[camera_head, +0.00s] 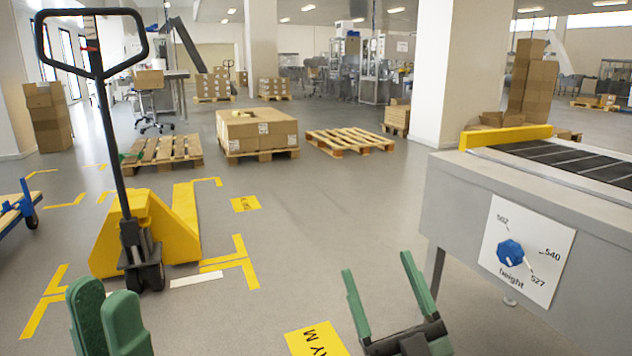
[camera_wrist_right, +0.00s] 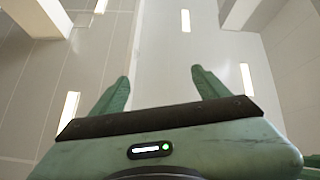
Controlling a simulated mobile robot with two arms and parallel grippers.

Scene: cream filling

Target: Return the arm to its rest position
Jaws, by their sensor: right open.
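My right gripper (camera_head: 377,263) is at the bottom of the head view, right of centre, with its two green fingers pointing up and spread apart. It is open and nothing is between the fingers. In the right wrist view, the same gripper (camera_wrist_right: 160,75) points at the ceiling and its lights, with an empty gap. My left gripper (camera_head: 97,293) is at the bottom left of the head view. Its two broad green fingers stand close side by side, and the angle hides how wide the gap is. No object shows in it.
A grey conveyor (camera_head: 465,205) with a blue height knob (camera_head: 510,253) stands to the right, close to my right gripper. A yellow pallet jack (camera_head: 165,230) stands at left. Pallet with boxes (camera_head: 258,130) and an empty pallet (camera_head: 350,140) lie beyond. The middle floor is clear.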

